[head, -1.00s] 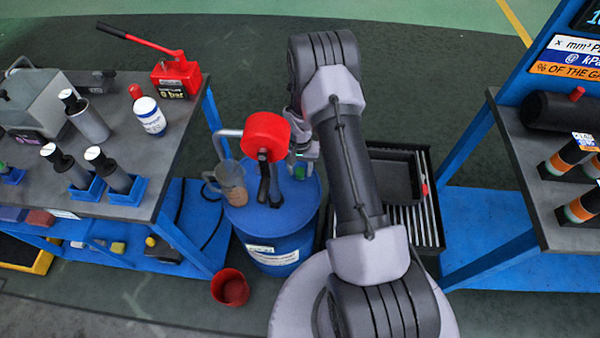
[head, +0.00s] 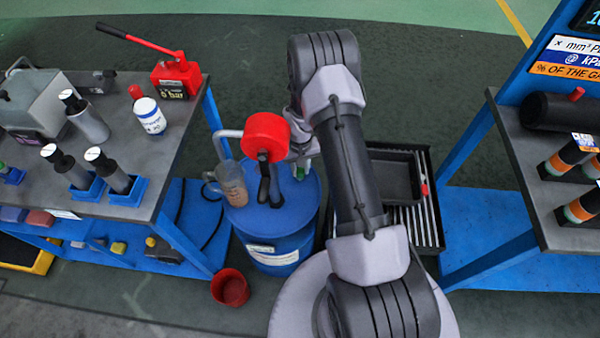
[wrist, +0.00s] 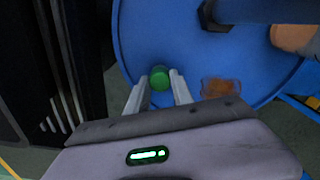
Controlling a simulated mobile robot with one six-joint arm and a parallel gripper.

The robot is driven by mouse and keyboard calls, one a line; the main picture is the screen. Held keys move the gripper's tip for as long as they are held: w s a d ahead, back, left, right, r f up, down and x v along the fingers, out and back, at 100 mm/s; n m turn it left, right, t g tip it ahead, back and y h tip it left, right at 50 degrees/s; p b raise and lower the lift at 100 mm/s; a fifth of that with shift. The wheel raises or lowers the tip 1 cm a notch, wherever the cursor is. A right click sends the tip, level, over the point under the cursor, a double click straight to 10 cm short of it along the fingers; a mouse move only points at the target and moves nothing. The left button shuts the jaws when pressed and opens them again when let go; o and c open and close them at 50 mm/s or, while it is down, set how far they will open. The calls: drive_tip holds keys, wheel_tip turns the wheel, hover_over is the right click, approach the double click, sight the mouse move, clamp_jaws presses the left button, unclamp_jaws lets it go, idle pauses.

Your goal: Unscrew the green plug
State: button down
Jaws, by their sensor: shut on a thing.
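The green plug (wrist: 159,78) is on the blue drum lid (wrist: 195,55), between the two fingers of my gripper (wrist: 159,76) in the wrist view. The gripper is shut on it. In the head view the plug (head: 300,172) is a small green patch below my gripper (head: 301,162), on the right part of the blue drum (head: 277,235).
A red-headed pump (head: 266,137) with a bent pipe stands on the drum. A clear jug (head: 229,183) with brown content is at the lid's left. A red bucket (head: 230,289) stands on the floor. A black tray (head: 393,180) lies right of the drum.

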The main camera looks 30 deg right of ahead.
drive_tip(key=shift+n, duration=0.6)
drive_tip(key=shift+r+n, duration=0.1)
drive_tip(key=shift+n, duration=0.9)
drive_tip(key=n, duration=0.3)
drive_tip(key=shift+n+p, duration=0.3)
drive_tip(key=shift+n, duration=0.8)
drive_tip(key=n, duration=0.3)
